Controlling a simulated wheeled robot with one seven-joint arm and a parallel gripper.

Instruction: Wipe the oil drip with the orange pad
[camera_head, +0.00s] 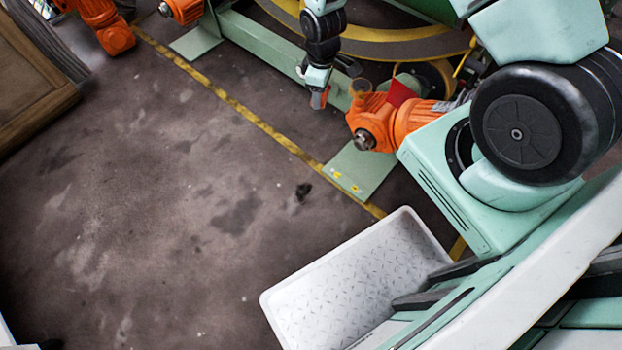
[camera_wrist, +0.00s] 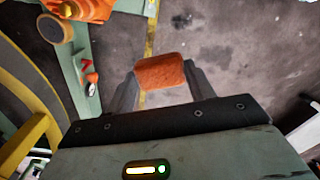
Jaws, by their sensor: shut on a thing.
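My gripper (camera_head: 319,98) hangs over the floor beside the green frame in the head view. In the wrist view it is shut on the orange pad (camera_wrist: 160,72), which sits between the two fingertips. The pad shows only small in the head view (camera_head: 319,99). A small dark blob (camera_head: 303,191) lies on the floor left of the green foot plate (camera_head: 362,170); the plate bears small yellow marks. I cannot tell which of these marks is the oil drip. The gripper is well apart from both.
An orange motor (camera_head: 385,122) with an amber cup-like part stands beside the gripper. A ring with a yellow edge (camera_head: 400,48) is behind. A white crate (camera_head: 340,285) stands at the front. A yellow line (camera_head: 250,115) crosses the floor; the floor left of it is mostly clear.

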